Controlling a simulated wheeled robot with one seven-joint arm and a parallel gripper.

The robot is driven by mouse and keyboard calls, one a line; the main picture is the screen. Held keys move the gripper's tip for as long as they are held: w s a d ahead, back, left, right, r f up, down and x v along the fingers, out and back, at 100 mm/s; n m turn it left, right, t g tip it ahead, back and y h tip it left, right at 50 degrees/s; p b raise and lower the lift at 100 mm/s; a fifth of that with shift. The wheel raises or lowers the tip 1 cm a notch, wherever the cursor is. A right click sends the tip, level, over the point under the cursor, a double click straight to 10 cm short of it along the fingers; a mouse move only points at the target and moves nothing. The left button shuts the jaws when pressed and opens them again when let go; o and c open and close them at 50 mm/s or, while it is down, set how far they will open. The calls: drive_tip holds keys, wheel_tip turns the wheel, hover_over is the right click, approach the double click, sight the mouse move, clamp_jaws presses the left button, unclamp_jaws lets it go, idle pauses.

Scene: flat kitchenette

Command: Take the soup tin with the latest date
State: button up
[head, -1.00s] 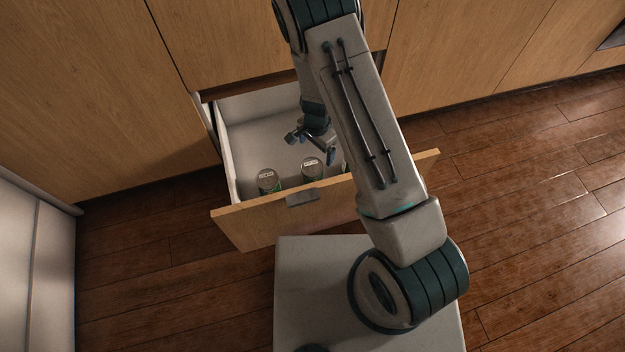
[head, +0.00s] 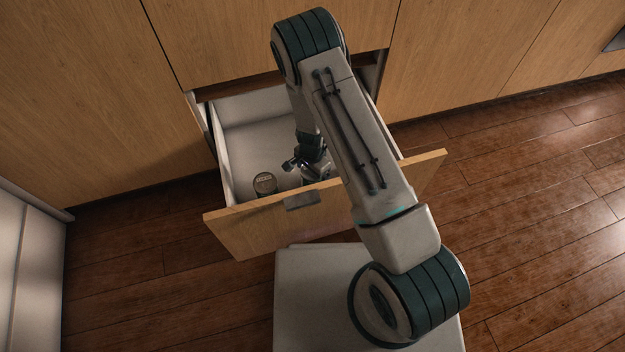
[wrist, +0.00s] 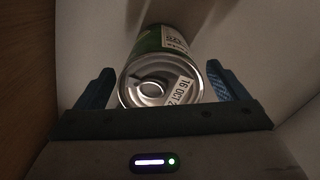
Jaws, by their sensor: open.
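One soup tin (head: 265,183) stands in the open drawer at its front left in the head view, with a pale label on its lid that is too small to read. Another tin fills the middle of the wrist view (wrist: 160,82). It has a green side, a silver ring-pull lid and a white date label reading "16 OCT" with the rest cut off. My gripper (head: 309,168) is low in the drawer, to the right of the first tin. In the wrist view my open gripper (wrist: 162,88) has one blue finger on each side of the lid.
The drawer's wooden front (head: 250,222) and its pale side walls stand close around my gripper. The back of the drawer floor (head: 262,135) is clear. Wooden cabinet fronts (head: 265,35) rise behind it.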

wheel_tip(320, 180, down, 3)
drive_tip(key=shift+a+r+b, duration=0.1)
drive_tip(key=shift+b, duration=0.35)
drive_tip(key=shift+c, duration=0.3)
drive_tip(key=shift+r, duration=0.1)
drive_tip(key=c, duration=1.3)
